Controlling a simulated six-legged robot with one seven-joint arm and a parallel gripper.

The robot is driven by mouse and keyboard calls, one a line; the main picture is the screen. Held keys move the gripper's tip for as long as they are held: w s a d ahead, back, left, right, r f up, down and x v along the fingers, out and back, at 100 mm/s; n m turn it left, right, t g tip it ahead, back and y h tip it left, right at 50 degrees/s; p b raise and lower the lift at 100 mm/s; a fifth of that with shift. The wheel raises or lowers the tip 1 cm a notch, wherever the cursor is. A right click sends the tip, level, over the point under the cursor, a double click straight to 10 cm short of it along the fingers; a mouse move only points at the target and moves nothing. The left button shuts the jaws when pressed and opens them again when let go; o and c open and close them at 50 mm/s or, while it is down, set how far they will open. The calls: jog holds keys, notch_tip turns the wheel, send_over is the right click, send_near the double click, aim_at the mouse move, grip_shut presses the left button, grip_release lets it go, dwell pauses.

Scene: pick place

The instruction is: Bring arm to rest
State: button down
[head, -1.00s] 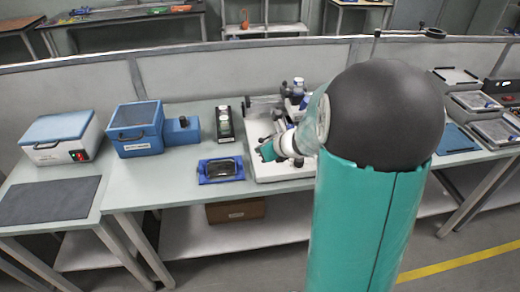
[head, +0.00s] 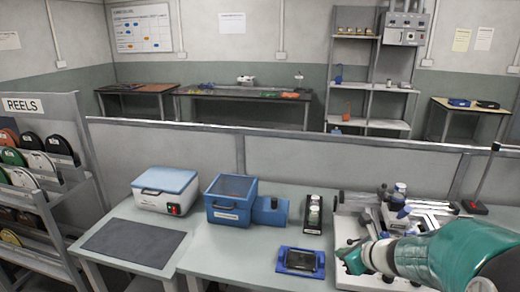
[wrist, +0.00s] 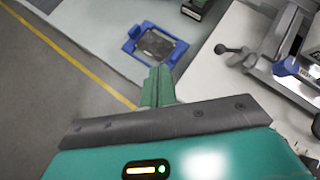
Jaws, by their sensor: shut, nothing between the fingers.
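My arm reaches in from the right edge in the head view, with its teal links in front of the bench. My gripper (head: 350,260) is at the arm's left end, over the left side of the white fixture plate. In the wrist view my gripper (wrist: 158,72) is shut and empty, its green fingers together. The fingers point toward a blue frame with a dark part (wrist: 160,45), and nothing is held. The same blue frame (head: 300,260) lies on the bench left of the gripper, apart from it.
A blue bin (head: 229,201), a white box with a blue lid (head: 165,190), a dark mat (head: 133,243) and a black holder (head: 313,212) stand on the bench. The white fixture plate (head: 345,228) carries metal equipment. A reel rack (head: 45,180) stands at far left.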

jog(key=s+a+r+n+g, duration=0.2)
jog(key=s+a+r+n, duration=0.2)
jog(key=n, duration=0.6)
jog(key=s+a+r+n+g, duration=0.2)
jog(key=s+a+r+n, duration=0.2)
jog(key=s+a+n, duration=0.5)
jog(key=shift+s+a+r+n, duration=0.15)
jog(key=shift+s+n, duration=0.8)
jog(key=shift+n, duration=0.25)
jog(key=c, duration=2.1)
grip_release()
jog(key=s+n+h, duration=0.1)
jog(key=s+n, duration=0.1)
jog(key=s+d+r+n+h, duration=0.1)
jog(key=s+n, duration=0.1)
jog(key=n, duration=0.1)
jog(key=s+n+h, duration=0.1)
jog(key=s+n, duration=0.1)
jog(key=n, duration=0.1)
jog(key=shift+s+d+r, duration=0.2)
jog(key=shift+d+r, duration=0.05)
jog(key=shift+r, duration=0.1)
jog(key=o, duration=0.4)
jog(key=shift+s+d+n+h, duration=0.15)
jog(key=shift+n+h, duration=0.15)
jog(key=o, duration=0.3)
jog(key=shift+o, duration=0.2)
jog(key=shift+a, duration=0.2)
